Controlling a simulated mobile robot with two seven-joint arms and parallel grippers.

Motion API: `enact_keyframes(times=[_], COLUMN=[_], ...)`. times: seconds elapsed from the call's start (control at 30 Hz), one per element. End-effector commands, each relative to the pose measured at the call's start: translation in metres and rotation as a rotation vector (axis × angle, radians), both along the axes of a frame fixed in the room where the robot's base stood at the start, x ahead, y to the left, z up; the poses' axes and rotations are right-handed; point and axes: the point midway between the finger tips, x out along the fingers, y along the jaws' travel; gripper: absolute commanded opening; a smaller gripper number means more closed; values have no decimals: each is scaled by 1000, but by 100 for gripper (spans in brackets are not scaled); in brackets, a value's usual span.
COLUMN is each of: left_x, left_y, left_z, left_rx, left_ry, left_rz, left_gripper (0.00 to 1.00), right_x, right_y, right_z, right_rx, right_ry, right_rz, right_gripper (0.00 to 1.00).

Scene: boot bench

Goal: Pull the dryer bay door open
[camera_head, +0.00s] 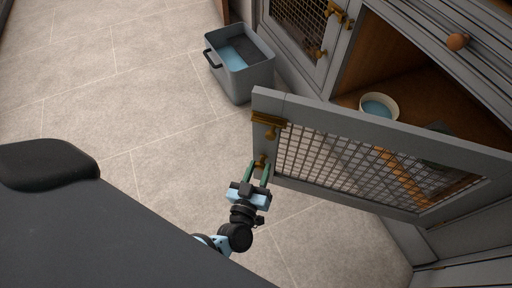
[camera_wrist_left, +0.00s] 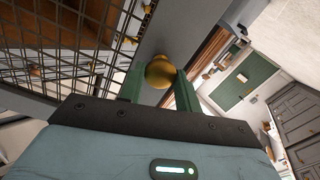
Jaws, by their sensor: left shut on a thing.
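The dryer bay door (camera_head: 378,125) is a grey frame with a wire mesh panel, standing open and swung out from the cabinet in the head view. A brass latch (camera_head: 268,119) sits near its free upper corner, with a round brass knob (camera_head: 261,160) below it. My left gripper (camera_head: 258,172) is shut on this knob. In the left wrist view the knob (camera_wrist_left: 160,71) sits between the green fingers (camera_wrist_left: 158,88), with the mesh door (camera_wrist_left: 62,45) to the left. My right gripper is not in view.
A grey bin (camera_head: 243,78) with blue contents stands on the floor beside the cabinet. A pale bowl (camera_head: 379,106) is inside the open bay. Another mesh door (camera_head: 300,25) is at the top. The tiled floor (camera_head: 130,95) at left is clear.

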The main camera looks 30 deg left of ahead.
Motion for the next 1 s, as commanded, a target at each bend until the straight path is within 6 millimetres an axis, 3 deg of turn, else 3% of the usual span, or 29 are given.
enact_keyframes(times=[0.5,0.53,0.67,1.0], left_x=[0,0,1,1], left_y=[-2,-2,-2,-1], left_z=[-1,-1,-1,0], left_rx=[1,1,1,0], left_ry=[2,2,2,0], left_rz=[-1,-1,-1,0], left_gripper=[0,37,54,55], right_x=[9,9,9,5], right_y=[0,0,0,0], right_z=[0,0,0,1], right_rx=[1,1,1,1], right_ry=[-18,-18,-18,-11], right_rz=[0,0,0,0], right_gripper=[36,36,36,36])
